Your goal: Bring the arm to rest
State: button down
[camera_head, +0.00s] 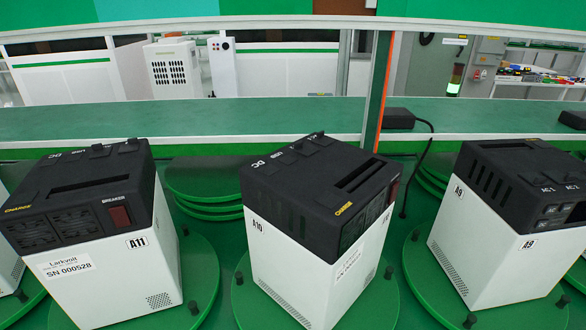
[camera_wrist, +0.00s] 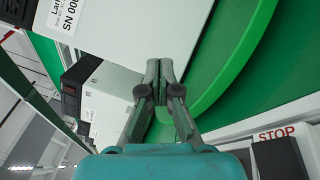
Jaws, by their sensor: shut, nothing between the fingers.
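My gripper (camera_wrist: 159,80) shows in the wrist view with its two grey fingers together and nothing between them. It is in front of a white box-shaped unit (camera_wrist: 155,30) and beside the rim of a green turntable (camera_wrist: 243,50). I cannot tell whether the fingers touch the unit. The arm and gripper do not show in the head view.
White units with black tops, A11 (camera_head: 110,265), A10 (camera_head: 290,255) and A9 (camera_head: 490,255), stand on green round turntables. A green bench (camera_head: 250,115) runs behind them, with a black adapter (camera_head: 398,118). A STOP sign (camera_wrist: 275,134) is near my gripper.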

jog(key=s+d+r+m+g+h, duration=0.1)
jog(key=s+m+g+h, duration=0.2)
jog(key=s+m, duration=2.3)
jog(key=s+h, duration=0.2)
jog(key=shift+d+m+h, duration=0.15)
jog(key=shift+m+h, duration=0.25)
